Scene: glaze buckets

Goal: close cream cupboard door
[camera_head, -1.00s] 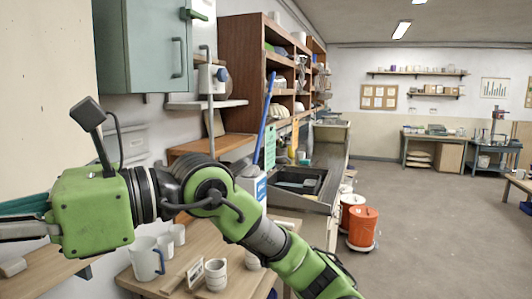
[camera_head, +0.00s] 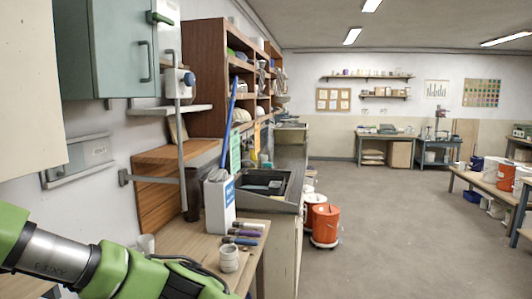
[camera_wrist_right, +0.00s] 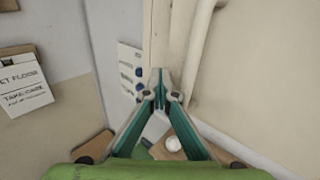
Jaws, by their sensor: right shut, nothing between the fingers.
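A cream panel, which looks like the cream cupboard door (camera_head: 28,90), fills the upper left edge of the head view. Only part of it shows, so I cannot tell how far open it is. In the right wrist view my right gripper (camera_wrist_right: 162,92) is shut and empty. Its fingertips point at a narrow upright cream strip (camera_wrist_right: 161,40), close to it; I cannot tell if they touch. A broad cream surface (camera_wrist_right: 260,85) stands to the right. My left gripper is not in view.
A grey-green wall cupboard (camera_head: 120,50) hangs beside the cream panel. Below are a wooden bench (camera_head: 190,250) with a white cup (camera_head: 229,258) and a white box (camera_head: 219,205). Orange buckets (camera_head: 325,224) stand on the floor. The floor (camera_head: 400,230) at right is largely clear.

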